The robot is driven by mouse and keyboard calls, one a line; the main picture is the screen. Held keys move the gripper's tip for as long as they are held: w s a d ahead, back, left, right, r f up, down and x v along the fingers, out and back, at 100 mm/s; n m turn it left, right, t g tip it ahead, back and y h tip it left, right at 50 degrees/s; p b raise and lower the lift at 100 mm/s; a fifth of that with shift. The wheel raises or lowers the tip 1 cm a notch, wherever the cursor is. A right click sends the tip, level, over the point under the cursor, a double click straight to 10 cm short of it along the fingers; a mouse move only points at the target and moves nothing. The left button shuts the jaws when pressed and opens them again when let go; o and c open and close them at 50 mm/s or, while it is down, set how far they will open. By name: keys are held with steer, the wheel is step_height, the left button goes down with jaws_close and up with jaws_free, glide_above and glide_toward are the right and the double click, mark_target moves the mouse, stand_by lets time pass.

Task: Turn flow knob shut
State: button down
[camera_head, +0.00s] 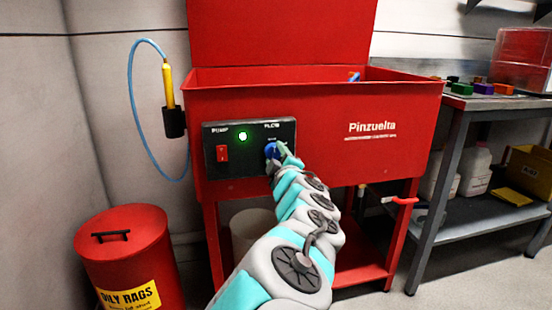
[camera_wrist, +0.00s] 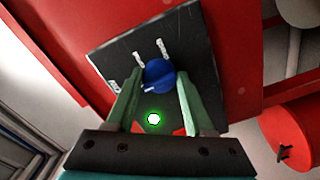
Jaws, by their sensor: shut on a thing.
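The blue flow knob (camera_head: 271,150) is on the black control panel (camera_head: 222,171) at the front of the red parts washer. In the wrist view the knob (camera_wrist: 159,75) has a white pointer mark at its lower left. My gripper (camera_head: 279,150) reaches the panel, and in the wrist view its two green fingers (camera_wrist: 157,88) stand on either side of the knob, shut on it. The head view hides part of the knob behind my gripper. A green light (camera_head: 242,136) glows on the panel, and a red switch (camera_head: 222,153) is under the pump label.
A yellow-handled brush (camera_head: 168,85) on a blue hose hangs left of the washer (camera_head: 322,158). A red oily-rags bin (camera_head: 124,250) stands at the lower left. A workbench (camera_head: 470,103) with coloured blocks is at the right. A red-handled valve (camera_head: 404,201) sticks out below the washer.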

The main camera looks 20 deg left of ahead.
stand_by(0.3)
steer(key=shift+c, duration=1.4)
jaws_free()
